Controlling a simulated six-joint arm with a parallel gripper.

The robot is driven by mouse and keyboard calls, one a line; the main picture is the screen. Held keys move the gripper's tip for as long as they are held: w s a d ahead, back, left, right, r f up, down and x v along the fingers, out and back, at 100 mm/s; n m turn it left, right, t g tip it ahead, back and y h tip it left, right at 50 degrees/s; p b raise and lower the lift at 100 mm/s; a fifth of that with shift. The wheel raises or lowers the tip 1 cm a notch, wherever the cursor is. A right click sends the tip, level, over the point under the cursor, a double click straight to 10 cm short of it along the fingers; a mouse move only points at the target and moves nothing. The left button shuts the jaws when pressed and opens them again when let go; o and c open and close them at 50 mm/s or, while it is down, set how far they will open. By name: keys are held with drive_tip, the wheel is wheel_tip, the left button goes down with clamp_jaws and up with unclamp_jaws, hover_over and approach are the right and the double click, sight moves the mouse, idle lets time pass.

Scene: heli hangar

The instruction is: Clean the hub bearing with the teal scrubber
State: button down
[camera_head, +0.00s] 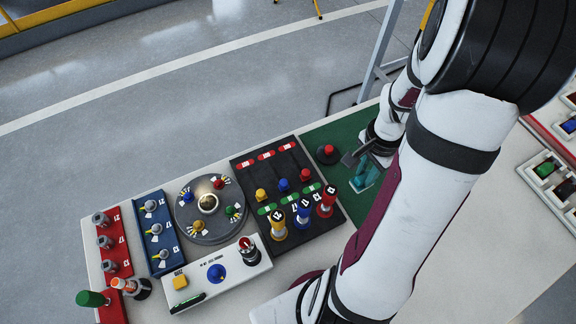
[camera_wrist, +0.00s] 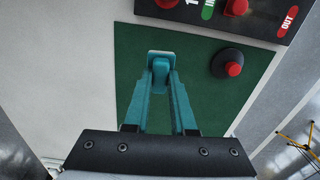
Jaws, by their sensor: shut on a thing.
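The teal scrubber (camera_wrist: 161,58) is between my fingertips in the wrist view, over the green mat. My gripper (camera_wrist: 160,82) is shut on it, with teal fingers reaching forward from a dark palm. I cannot tell whether the scrubber touches the mat. In the head view my gripper (camera_head: 362,172) is over the green mat at the right of the table, and the fingers and scrubber blend together. A round grey hub (camera_head: 190,222) lies left of the black panel. The pale round part at its centre (camera_head: 208,203) looks like the hub bearing, well to the left of my gripper.
The green mat (camera_head: 335,137) bears a black base with a red button (camera_head: 327,152). A black panel (camera_head: 245,170) with coloured knobs and upright posts stands between mat and hub. A white control box (camera_head: 225,280) is in front. Blue (camera_head: 157,238) and red racks (camera_head: 113,255) stand left.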

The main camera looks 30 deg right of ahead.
drive_tip(key=w+a+r+n, duration=0.3)
drive_tip(key=w+a+n, duration=0.2)
drive_tip(key=w+a, duration=0.75)
drive_tip(key=a+r+n, duration=0.3)
drive_tip(key=a+n, duration=0.1)
drive_tip(key=a, duration=1.4)
drive_tip(key=shift+f, duration=3)
wheel_tip(320, 180, down, 2)
drive_tip(key=shift+f, duration=0.1)
drive_tip(key=shift+a, duration=2.9)
drive_tip(key=shift+d, duration=2.9)
wheel_tip(320, 180, up, 8)
